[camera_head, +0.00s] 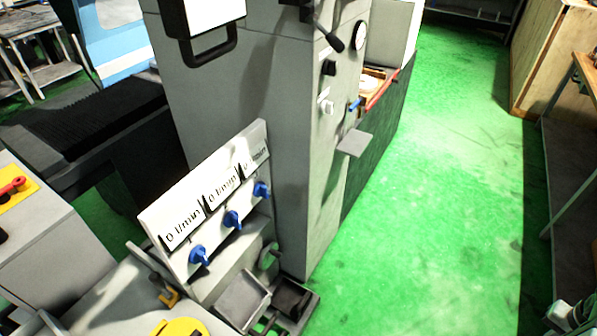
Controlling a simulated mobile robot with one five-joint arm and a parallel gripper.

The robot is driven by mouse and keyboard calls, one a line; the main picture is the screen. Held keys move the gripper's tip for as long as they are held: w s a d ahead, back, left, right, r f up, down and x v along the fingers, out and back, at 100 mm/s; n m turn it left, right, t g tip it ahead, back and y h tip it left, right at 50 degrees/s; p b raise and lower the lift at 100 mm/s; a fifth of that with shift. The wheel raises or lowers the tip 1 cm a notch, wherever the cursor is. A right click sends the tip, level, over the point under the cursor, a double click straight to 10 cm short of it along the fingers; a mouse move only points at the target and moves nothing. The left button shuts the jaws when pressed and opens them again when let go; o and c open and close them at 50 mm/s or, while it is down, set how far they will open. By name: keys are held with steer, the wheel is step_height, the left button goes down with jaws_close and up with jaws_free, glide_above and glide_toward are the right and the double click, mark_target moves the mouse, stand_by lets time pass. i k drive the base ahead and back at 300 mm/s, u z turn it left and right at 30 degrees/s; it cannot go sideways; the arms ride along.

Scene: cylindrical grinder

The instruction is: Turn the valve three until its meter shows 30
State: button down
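A white panel (152,217) stands tilted on the grey machine, with three meters in a row. The near meter (184,228) and the middle meter (220,193) read 0 l/min. The far meter (255,159) is seen at a steep angle and its number is hard to read. Below them sit three blue valve knobs: the near one (198,255), the middle one (233,219) and the far one (261,190). No number on the knobs is legible, so I cannot tell which is valve three by label. I cannot make out my gripper in this view.
A tall grey machine cabinet (289,130) rises right behind the panel, with a black handle (209,45) and small knobs. A grey console (45,235) with a red-and-yellow switch (14,187) stands at left. Green floor (430,210) is clear at right, up to a bench (565,165).

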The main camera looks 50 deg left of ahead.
mark_target(260, 189)
steer(key=u, duration=2)
steer(key=k, duration=1.1)
steer(key=z, duration=1.1)
steer(key=i, duration=1.4)
steer(key=u, duration=0.05)
